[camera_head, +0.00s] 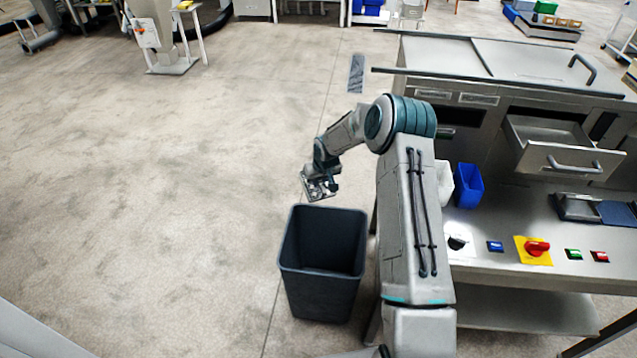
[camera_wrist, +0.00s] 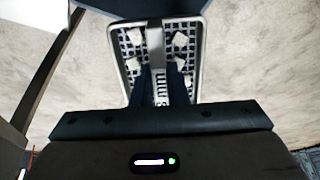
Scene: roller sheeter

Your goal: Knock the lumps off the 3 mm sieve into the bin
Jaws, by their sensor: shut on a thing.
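My gripper (camera_wrist: 160,85) is shut on the sieve (camera_wrist: 198,62), a rectangular tray with a light rim, a dark mesh and a central bar; "mm" lettering shows near my fingers. Several pale lumps (camera_wrist: 181,38) lie on the mesh on both sides of the bar. In the head view the sieve (camera_head: 317,187) is small, held in the air near the far edge of the bin. The bin (camera_head: 322,255) is a dark, open-topped box standing on the floor beside the machine. Its visible inside looks empty, though the bottom is dark.
The steel machine (camera_head: 500,215) stands at the right, with an open drawer (camera_head: 565,158), a blue container (camera_head: 468,186), a white container (camera_head: 444,184) and a red knob (camera_head: 537,247) on its front. The floor left of the bin is clear.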

